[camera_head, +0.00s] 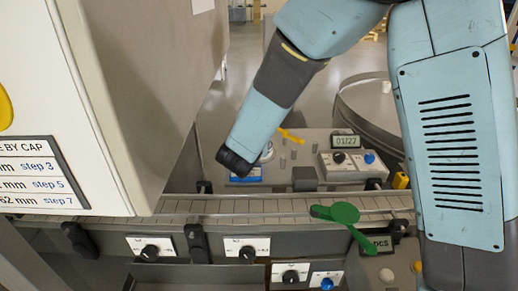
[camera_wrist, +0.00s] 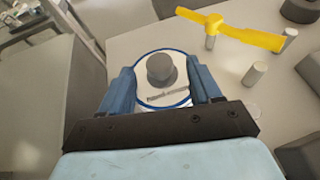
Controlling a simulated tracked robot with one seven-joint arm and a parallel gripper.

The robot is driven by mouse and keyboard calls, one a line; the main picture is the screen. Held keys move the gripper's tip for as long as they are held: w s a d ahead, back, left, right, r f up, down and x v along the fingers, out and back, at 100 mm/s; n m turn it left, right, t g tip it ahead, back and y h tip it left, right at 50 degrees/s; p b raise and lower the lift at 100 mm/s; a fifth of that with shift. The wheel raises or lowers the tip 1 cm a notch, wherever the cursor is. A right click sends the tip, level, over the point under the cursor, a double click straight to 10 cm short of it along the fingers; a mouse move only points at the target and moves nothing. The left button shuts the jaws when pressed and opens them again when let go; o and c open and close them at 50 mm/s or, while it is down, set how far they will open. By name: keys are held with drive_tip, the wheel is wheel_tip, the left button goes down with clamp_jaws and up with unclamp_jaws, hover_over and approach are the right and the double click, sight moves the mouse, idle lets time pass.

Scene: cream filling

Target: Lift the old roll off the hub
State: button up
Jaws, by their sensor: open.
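The old roll (camera_wrist: 150,97) appears in the wrist view as a pale disc with a blue rim. The hub (camera_wrist: 161,70), a grey round post, stands up through its middle. My gripper (camera_wrist: 162,78) is open, with one blue finger on each side of the roll in that view. I cannot tell whether the fingers touch the roll or how far above it they are. In the head view, my gripper (camera_head: 236,163) points down at the left of the machine panel, and its dark wrist hides most of the roll and hub.
A yellow lever (camera_wrist: 235,32) lies just beyond the roll, with short grey posts (camera_wrist: 254,74) to its right. In the head view, a conveyor (camera_head: 270,207) with a green paddle handle (camera_head: 342,213) runs in front. A big beige cabinet (camera_head: 150,90) stands at the left.

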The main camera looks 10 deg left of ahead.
drive_tip(key=shift+w+f, duration=0.15)
drive_tip(key=shift+w, duration=0.3)
drive_tip(key=shift+c, duration=0.3)
clamp_jaws()
